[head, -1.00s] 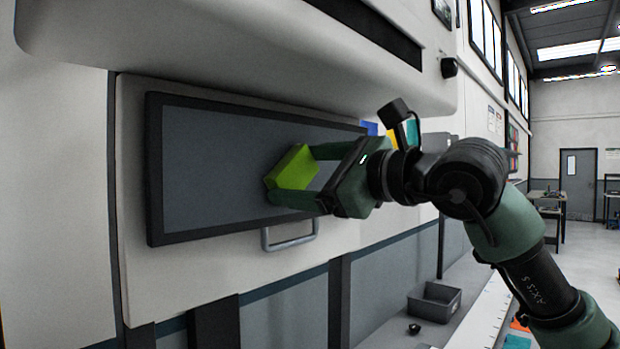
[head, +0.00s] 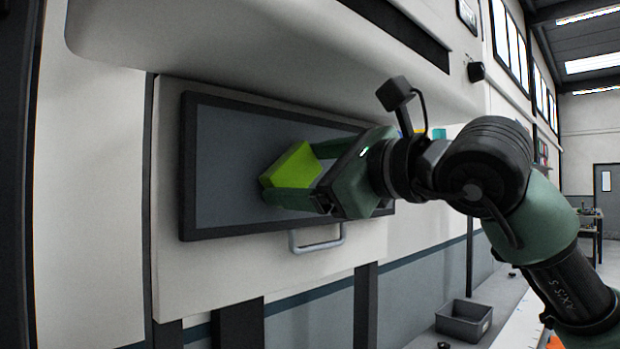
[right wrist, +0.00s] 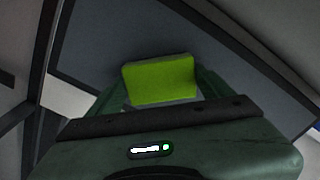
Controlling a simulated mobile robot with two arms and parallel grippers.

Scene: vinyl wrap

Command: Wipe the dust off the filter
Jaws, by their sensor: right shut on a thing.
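The filter (head: 228,165) is a grey rectangular panel in a dark frame, mounted upright on a pale board on the machine front. No separate dust patches can be made out on it. My right gripper (head: 292,178) is shut on a lime-green block-like wiper (head: 290,168) and holds it at the middle of the filter's face. Whether the wiper touches the surface cannot be told. In the right wrist view the green wiper (right wrist: 160,80) sits between the fingers, with the grey filter (right wrist: 110,50) behind it. My left gripper is not in view.
A grey metal handle (head: 318,244) sticks out below the filter. A pale machine hood (head: 270,50) overhangs the filter from above. A grey bin (head: 464,321) stands at lower right. A dark post (head: 366,305) stands below the board.

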